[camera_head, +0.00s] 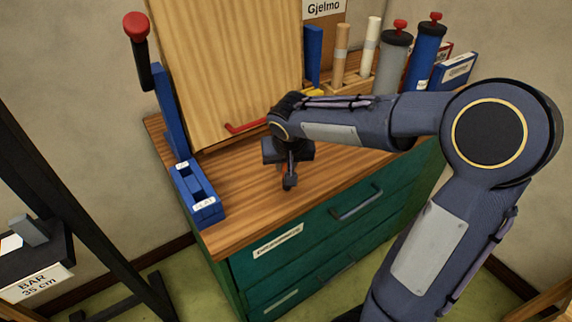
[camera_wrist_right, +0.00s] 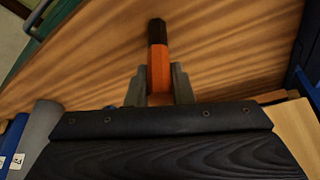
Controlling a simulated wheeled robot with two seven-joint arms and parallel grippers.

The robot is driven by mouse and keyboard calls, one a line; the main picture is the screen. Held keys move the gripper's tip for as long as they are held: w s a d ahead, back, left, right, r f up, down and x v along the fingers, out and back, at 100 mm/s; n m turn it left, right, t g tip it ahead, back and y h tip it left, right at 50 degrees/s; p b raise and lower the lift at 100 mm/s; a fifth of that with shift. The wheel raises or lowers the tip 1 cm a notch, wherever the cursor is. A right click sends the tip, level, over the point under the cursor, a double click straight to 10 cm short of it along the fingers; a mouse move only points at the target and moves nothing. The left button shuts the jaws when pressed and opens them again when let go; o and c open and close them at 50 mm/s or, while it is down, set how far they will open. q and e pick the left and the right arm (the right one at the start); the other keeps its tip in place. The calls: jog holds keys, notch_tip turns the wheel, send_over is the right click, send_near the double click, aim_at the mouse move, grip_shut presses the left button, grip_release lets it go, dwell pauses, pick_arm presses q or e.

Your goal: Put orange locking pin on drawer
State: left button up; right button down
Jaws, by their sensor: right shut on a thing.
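The orange locking pin (camera_wrist_right: 159,68) has a black end and sits between the two grey fingers of my right gripper (camera_wrist_right: 158,88) in the right wrist view. The gripper is shut on it, with the black end pointing away from the palm. In the head view my right gripper (camera_head: 289,170) hangs above the wooden top of the green cabinet; the orange of the pin is hidden there. The labelled upper drawer (camera_head: 310,232) of the cabinet appears shut, with a grey bar handle (camera_head: 357,203). My left gripper is not in view.
A blue slotted block (camera_head: 198,192) stands at the top's left corner. A tall wooden board (camera_head: 228,65) with a red bar (camera_head: 246,127) stands behind. Several tubes, a grey one (camera_head: 391,64) among them, stand at the back right. The front of the top (camera_head: 243,226) is clear.

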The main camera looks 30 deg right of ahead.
jog(key=shift+f, duration=0.2)
jog(key=shift+f, duration=0.2)
jog(key=c, duration=1.3)
grip_release()
jog(key=shift+r, duration=0.15)
